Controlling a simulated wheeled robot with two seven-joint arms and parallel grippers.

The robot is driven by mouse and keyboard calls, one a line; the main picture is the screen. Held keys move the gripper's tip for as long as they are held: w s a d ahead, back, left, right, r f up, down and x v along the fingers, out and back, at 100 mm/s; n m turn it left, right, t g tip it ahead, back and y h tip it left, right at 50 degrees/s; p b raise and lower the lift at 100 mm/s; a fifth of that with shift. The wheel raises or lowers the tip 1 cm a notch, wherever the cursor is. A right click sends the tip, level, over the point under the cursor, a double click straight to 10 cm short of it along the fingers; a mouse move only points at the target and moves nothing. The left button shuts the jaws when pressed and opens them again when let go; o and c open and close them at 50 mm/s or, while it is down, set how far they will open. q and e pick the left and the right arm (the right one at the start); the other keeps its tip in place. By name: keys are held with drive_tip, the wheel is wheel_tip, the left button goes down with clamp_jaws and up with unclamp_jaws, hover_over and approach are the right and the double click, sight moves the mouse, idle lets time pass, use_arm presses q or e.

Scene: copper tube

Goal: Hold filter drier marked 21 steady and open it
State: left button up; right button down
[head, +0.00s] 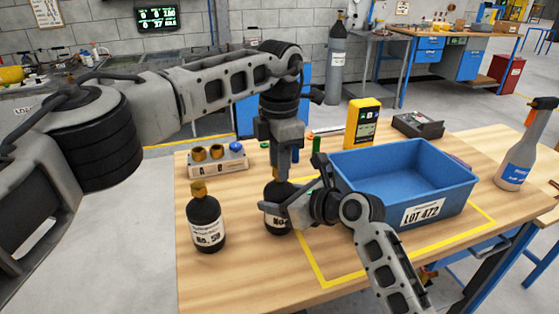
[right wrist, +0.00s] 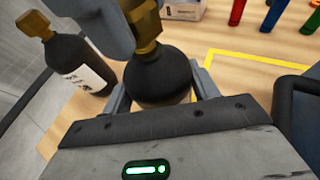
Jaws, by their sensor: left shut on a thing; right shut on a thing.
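A black filter drier (head: 273,189) with a white label stands upright on the wooden table. Its label begins with "No."; my right gripper hides the number. My right gripper (head: 287,209) is shut around its body from the right. In the right wrist view the drier (right wrist: 157,80) sits between the fingers, its brass cap (right wrist: 146,28) on top. My left gripper (head: 281,171) points down from above and is shut on that cap, which it mostly hides in the head view. A second black drier (head: 206,222), labelled what looks like "No. 59", stands apart at the left with its brass cap on.
A blue bin (head: 405,170) marked "LOT 472" stands close right of the held drier. Behind are a small block (head: 218,164) with brass and blue pieces and a yellow meter (head: 362,124). A spray bottle (head: 518,160) stands far right. The front table is clear.

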use_arm(q)
drive_tip(key=n, duration=0.4)
use_arm(e)
drive_tip(key=shift+f, duration=0.1)
use_arm(q)
drive_tip(key=shift+r, duration=0.2)
idle(0.3)
drive_tip(key=shift+r, duration=0.95)
drive_tip(key=shift+r, duration=2)
use_arm(e)
drive_tip(key=shift+c, duration=1.6)
unclamp_jaws()
